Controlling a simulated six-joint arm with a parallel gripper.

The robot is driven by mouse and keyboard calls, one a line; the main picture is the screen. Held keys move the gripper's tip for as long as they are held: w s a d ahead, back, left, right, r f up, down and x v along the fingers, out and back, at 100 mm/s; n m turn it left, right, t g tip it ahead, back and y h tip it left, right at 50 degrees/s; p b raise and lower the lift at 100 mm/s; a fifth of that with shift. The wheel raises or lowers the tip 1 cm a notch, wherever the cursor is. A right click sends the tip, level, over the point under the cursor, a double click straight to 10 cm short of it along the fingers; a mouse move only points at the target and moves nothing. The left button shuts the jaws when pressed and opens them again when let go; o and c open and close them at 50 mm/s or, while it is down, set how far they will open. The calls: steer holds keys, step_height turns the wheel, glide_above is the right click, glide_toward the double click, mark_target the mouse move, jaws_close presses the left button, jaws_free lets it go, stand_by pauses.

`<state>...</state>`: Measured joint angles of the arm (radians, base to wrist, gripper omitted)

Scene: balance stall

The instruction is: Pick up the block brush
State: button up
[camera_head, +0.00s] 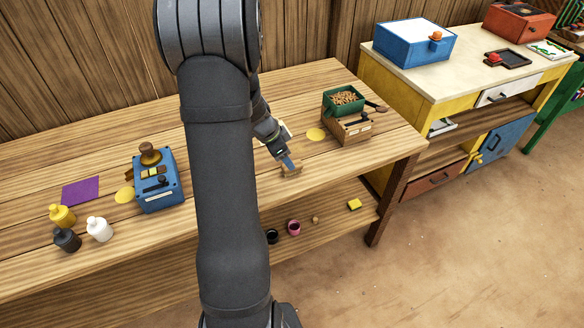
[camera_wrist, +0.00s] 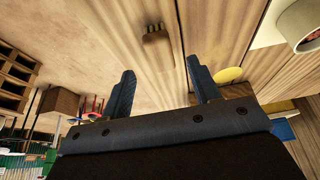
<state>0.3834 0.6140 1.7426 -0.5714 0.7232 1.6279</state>
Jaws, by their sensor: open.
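The block brush (camera_head: 292,171) looks like a small brown wooden block on the front part of the wooden table, near its right end. In the wrist view the brush (camera_wrist: 157,37) lies beyond my fingertips, roughly in line with the gap between them, with a row of small bumps along one edge. My gripper (camera_head: 287,161) reaches down close to the brush and partly overlaps it in the head view. In the wrist view my gripper (camera_wrist: 163,78) is open, with nothing between its two dark fingers. I cannot tell the exact height above the brush.
A wooden box with a green tray (camera_head: 343,100) and a yellow disc (camera_head: 316,134) stand behind and right. A blue box (camera_head: 158,182) and several bottles (camera_head: 62,215) are at left. A white round container (camera_wrist: 300,25) shows at the wrist view's edge. The table edge is near.

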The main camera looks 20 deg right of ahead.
steer(key=shift+x, duration=2.9)
steer(key=shift+d, duration=0.1)
steer(key=shift+c, duration=0.5)
steer(key=c, duration=1)
